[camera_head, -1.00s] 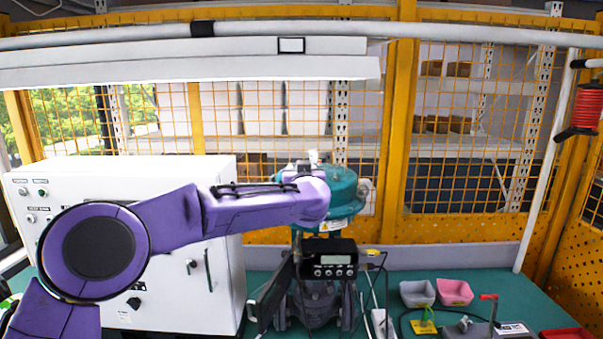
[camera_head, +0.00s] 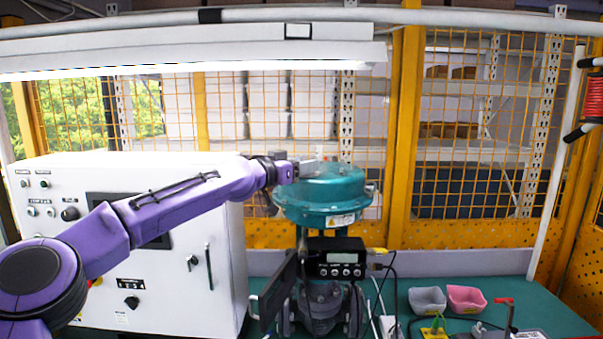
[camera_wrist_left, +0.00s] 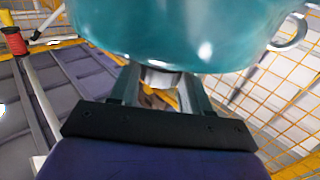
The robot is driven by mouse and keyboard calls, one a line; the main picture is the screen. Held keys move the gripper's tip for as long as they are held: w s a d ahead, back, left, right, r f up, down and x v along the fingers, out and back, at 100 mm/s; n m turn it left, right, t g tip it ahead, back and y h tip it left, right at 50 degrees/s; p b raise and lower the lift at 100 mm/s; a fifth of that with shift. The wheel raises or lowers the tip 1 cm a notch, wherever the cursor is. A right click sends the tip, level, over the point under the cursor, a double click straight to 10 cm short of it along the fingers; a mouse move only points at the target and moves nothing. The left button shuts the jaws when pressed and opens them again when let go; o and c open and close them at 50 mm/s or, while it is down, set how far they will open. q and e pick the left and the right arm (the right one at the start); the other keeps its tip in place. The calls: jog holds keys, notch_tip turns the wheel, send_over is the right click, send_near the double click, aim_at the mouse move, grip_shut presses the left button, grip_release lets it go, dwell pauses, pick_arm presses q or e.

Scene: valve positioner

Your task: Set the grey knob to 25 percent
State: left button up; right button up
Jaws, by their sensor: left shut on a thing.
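The teal valve actuator (camera_head: 330,196) stands behind the black positioner box (camera_head: 335,258), which has a small display whose reading is too small to make out. My left gripper (camera_head: 310,168) is at the top of the teal housing. In the left wrist view, its two fingers are shut on a small silver-grey round piece, which looks like the grey knob (camera_wrist_left: 158,78), right against the teal housing (camera_wrist_left: 180,35). The fingers hide most of it, and I cannot read any scale or percent mark. My right gripper is not in view.
A white control cabinet (camera_head: 150,265) with black knobs stands at the left, under my left arm. A yellow mesh fence (camera_head: 475,150) closes the back.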

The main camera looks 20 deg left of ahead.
pick_arm(q)
jog(key=shift+m+g+h, duration=0.5)
jog(key=shift+m+h, duration=0.1)
jog(key=shift+h, duration=0.2)
jog(key=o, duration=0.9)
jog(key=shift+w, duration=0.1)
jog(key=shift+c, duration=0.2)
jog(key=shift+o, duration=1)
jog(key=shift+w+f, duration=0.1)
jog(key=shift+b, duration=0.3)
jog(key=b+v, duration=0.5)
jog(key=v, duration=0.5)
jog(key=shift+s, duration=0.25)
